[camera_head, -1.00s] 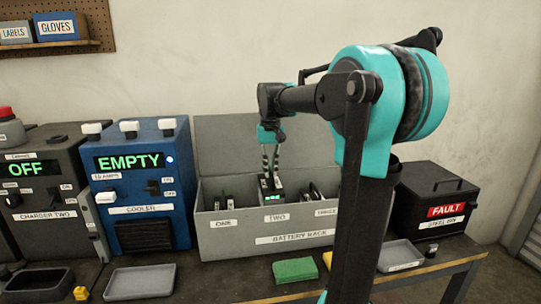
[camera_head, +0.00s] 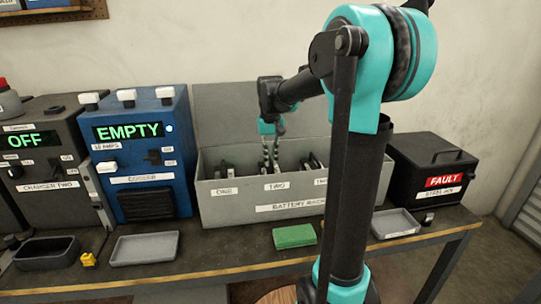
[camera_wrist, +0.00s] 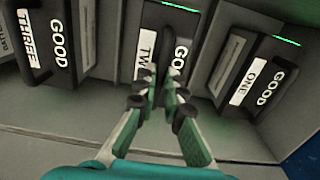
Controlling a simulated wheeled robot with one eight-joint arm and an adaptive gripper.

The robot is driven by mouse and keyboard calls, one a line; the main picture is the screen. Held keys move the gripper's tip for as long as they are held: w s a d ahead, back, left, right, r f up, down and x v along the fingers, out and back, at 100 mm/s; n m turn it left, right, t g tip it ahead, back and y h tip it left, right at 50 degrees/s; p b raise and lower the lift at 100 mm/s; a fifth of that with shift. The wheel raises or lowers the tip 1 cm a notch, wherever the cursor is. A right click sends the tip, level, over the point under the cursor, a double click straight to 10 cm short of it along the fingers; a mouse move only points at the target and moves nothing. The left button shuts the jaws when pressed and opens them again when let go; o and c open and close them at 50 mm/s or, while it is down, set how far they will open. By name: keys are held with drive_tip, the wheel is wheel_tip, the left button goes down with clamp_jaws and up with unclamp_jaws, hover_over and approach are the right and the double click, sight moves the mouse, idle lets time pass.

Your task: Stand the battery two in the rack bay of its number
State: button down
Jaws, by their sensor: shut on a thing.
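Battery two (camera_wrist: 150,42), labelled TWO and GOOD, is between my gripper's fingers in the wrist view. My gripper (camera_wrist: 162,92) is shut on its handle. In the head view my gripper (camera_head: 270,158) reaches down into the middle bay of the grey battery rack (camera_head: 240,209), above the TWO label (camera_head: 276,186). The battery's body is hidden there behind the rack's front wall. I cannot tell whether it touches the bay floor.
Battery one (camera_wrist: 252,75) and battery three (camera_wrist: 50,40) stand on either side. A blue cooler (camera_head: 140,155) reading EMPTY is left of the rack. A black FAULT box (camera_head: 430,172) is right.

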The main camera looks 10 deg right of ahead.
drive_tip(key=c, duration=1.6)
unclamp_jaws()
wheel_tip(320, 180, up, 12)
drive_tip(key=shift+r, duration=0.1)
